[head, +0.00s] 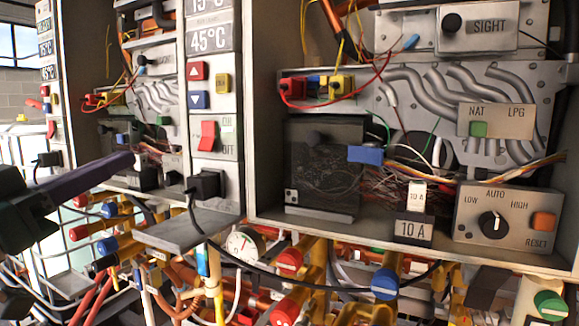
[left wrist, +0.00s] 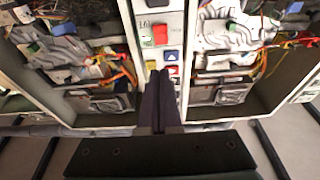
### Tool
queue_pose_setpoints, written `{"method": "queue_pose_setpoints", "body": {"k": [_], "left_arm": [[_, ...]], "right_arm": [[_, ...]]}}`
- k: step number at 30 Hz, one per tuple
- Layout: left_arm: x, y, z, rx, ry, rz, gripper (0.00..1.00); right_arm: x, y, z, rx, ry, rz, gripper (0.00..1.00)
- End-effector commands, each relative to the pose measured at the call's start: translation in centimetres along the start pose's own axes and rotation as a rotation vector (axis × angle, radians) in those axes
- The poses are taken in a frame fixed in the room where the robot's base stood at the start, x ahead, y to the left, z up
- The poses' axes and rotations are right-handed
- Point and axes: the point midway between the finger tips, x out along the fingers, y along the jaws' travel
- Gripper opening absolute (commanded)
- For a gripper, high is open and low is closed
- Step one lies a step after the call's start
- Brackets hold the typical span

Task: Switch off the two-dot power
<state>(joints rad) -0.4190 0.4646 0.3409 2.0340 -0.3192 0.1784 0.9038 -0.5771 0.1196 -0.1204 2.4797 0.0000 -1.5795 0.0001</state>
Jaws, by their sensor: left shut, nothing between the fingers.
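A red rocker power switch (head: 207,136) with ON and OFF lettering is on the white strip of the middle heater, below the 45°C display (head: 209,38). A second red switch (head: 51,129) shows on the heater at far left. I cannot make out dot marks beside either. My left gripper (head: 130,160), with dark purple fingers, is shut and empty, left of and slightly below the middle switch in the picture. In the left wrist view the shut fingers (left wrist: 158,78) point at a white control strip with a red switch (left wrist: 160,35). My right gripper is not in view.
Red (head: 197,71), blue (head: 198,100) and yellow (head: 223,86) buttons sit above the middle switch. A black plug (head: 207,185) with a cord is below it. Open heater boxes with loose wires flank the strip. Pipes and valves with coloured handles (head: 385,284) crowd the space underneath.

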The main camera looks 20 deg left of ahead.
Motion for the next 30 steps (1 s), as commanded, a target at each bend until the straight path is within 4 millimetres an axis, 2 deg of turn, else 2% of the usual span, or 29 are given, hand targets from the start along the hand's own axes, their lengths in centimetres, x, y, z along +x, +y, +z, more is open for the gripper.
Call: {"method": "queue_pose_setpoints", "body": {"k": [10, 14, 20, 30], "left_arm": [[0.0, 0.0, -0.1, 0.0, 0.005, 0.006, 0.0], [0.6, 0.0, -0.2, -0.001, 0.006, 0.006, 0.0], [3.6, 0.0, -0.5, -0.001, 0.008, 0.005, 0.0], [10.2, 0.1, -0.5, 0.0, 0.007, 0.004, 0.0]], "right_arm": [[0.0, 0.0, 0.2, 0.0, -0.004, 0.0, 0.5], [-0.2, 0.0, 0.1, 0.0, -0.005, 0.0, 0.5], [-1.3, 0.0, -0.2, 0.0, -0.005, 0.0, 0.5], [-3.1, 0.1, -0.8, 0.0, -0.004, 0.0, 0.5]]}}
